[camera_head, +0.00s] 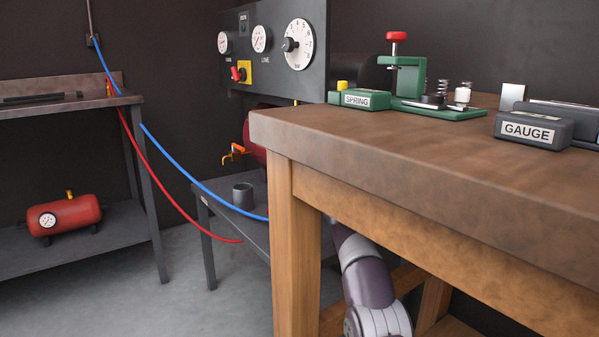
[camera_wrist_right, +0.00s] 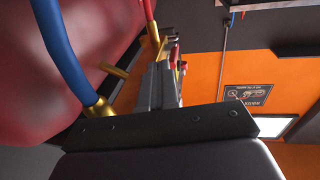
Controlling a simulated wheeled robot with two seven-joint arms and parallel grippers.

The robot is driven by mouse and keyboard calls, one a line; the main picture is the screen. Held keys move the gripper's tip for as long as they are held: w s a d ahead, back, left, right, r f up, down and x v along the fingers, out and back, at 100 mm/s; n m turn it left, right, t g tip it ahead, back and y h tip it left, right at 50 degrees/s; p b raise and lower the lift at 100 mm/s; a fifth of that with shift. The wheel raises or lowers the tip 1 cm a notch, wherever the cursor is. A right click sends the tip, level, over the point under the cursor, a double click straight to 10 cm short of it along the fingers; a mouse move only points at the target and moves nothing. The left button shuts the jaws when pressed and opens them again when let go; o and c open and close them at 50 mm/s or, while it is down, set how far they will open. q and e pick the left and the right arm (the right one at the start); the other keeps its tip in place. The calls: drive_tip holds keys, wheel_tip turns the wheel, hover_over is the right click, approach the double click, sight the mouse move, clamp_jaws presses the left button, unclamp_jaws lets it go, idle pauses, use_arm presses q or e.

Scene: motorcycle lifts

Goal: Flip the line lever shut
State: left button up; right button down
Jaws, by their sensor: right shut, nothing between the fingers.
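An orange-handled fitting (camera_head: 233,152) shows lower down, beside a partly hidden red tank (camera_head: 258,138). I cannot tell which of the two is the line lever. In the right wrist view my right gripper (camera_wrist_right: 165,68) is shut and empty, close to red and brass parts. I cannot tell whether it touches them. In the head view my right arm goes behind the wooden bench, which hides its gripper. My left gripper is not in view.
The wooden bench (camera_head: 430,160) fills the right side and carries boxes labelled SPRING (camera_head: 358,100) and GAUGE (camera_head: 533,130). A blue hose (camera_head: 185,172) and a red hose (camera_head: 160,185) hang across the gap. A grey cup (camera_head: 243,196) stands on a low table.

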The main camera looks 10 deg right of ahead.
use_arm(q)
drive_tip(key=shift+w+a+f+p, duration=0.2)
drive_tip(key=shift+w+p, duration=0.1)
drive_tip(key=shift+p, duration=0.15)
use_arm(e)
drive_tip(key=shift+w+a+r+m+t, duration=0.15)
drive_tip(key=shift+w+r+t, duration=0.1)
drive_tip(key=shift+t, duration=0.35)
drive_tip(key=shift+w+r+m+t, duration=0.15)
drive_tip(key=shift+w+t, duration=0.1)
drive_tip(key=shift+t, duration=0.35)
drive_tip(key=shift+f, duration=0.1)
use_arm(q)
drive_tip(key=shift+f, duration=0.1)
use_arm(e)
drive_tip(key=shift+f, duration=0.1)
